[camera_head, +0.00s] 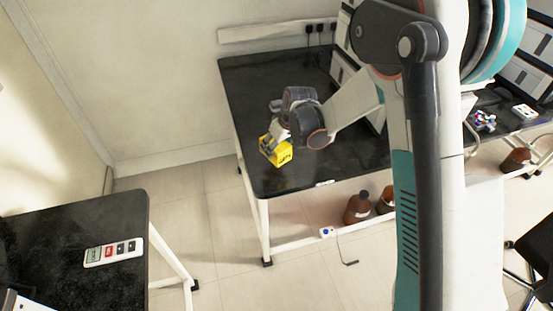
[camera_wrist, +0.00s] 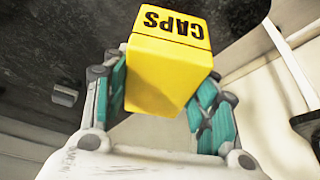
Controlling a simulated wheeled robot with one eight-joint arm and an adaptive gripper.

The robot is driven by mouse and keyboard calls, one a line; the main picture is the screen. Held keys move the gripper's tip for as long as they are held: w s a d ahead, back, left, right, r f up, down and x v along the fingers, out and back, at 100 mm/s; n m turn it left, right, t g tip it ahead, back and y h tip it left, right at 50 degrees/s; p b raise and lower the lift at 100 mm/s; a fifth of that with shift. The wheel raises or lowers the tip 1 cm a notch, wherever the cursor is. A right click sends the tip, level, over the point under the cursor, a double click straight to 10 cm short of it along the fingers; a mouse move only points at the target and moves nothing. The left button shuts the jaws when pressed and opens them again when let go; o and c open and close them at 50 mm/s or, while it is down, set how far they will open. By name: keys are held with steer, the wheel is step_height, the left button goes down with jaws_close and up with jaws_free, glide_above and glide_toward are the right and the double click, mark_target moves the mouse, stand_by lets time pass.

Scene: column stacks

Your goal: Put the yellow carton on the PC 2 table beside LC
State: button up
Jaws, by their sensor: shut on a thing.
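The yellow carton (camera_head: 276,152) is at the left edge of a black-topped table (camera_head: 290,182) in the head view. In the wrist view the carton (camera_wrist: 160,75) shows the word CAPS upside down. My gripper (camera_head: 273,138) is shut on it, with teal finger pads (camera_wrist: 205,110) on both sides. Whether the carton touches the tabletop or hangs just above it I cannot tell. White stacked instruments (camera_head: 345,65) stand at the back right of this table, partly hidden by my arm. A small white tag (camera_head: 325,183) on the front edge is too small to read.
Another black table (camera_head: 75,215) at lower left bears a white panel with coloured labels (camera_head: 113,252). A further bench with small coloured items (camera_head: 484,121) is at right. The table's front middle is clear.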

steer(key=shift+f+b, duration=0.75)
steer(key=shift+f, duration=1.95)
steer(key=shift+f, duration=0.1)
steer(key=shift+f, duration=0.15)
steer(key=o, duration=1.1)
steer(key=shift+o, duration=0.2)
